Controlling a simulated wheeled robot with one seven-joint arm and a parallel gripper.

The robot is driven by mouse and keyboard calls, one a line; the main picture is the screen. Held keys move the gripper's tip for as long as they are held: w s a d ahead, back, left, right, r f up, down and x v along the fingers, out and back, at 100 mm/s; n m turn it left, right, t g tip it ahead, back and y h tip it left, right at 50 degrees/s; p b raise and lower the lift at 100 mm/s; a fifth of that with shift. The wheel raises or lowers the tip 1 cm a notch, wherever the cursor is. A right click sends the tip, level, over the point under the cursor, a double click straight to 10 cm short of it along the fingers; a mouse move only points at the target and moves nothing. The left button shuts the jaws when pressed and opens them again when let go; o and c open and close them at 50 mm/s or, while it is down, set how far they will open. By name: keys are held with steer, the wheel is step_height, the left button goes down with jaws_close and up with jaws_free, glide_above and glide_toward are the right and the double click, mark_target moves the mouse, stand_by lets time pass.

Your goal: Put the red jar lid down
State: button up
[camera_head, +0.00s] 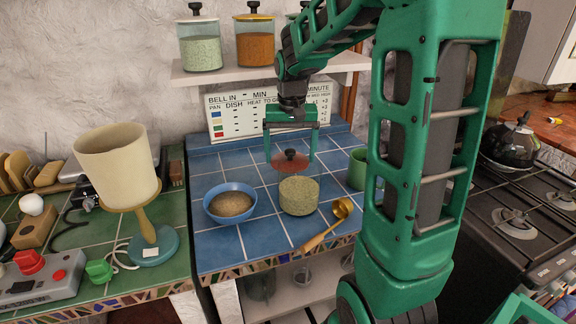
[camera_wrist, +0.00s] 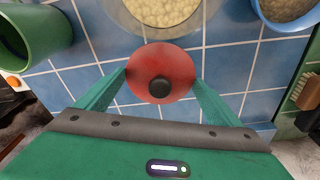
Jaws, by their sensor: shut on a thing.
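The red jar lid (camera_head: 290,161) is a red disc with a dark round knob. In the wrist view the lid (camera_wrist: 161,73) sits between the two green fingers, knob toward the camera. The lid's underside is hidden, and the exact gap to the counter is hard to tell.
A blue bowl (camera_head: 230,203) with grainy contents stands left, and a green cup (camera_head: 358,168) stands right. A chart board (camera_head: 268,107) leans at the back. Blue tiles between the bowl and the back are clear.

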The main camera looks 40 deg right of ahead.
steer(key=shift+f, duration=2)
steer(key=o, duration=0.9)
steer(key=r, duration=0.4)
steer(key=s+r, duration=0.1)
steer(key=r, duration=0.7)
steer(key=shift+s+a, duration=0.15)
steer(key=shift+a, duration=0.25)
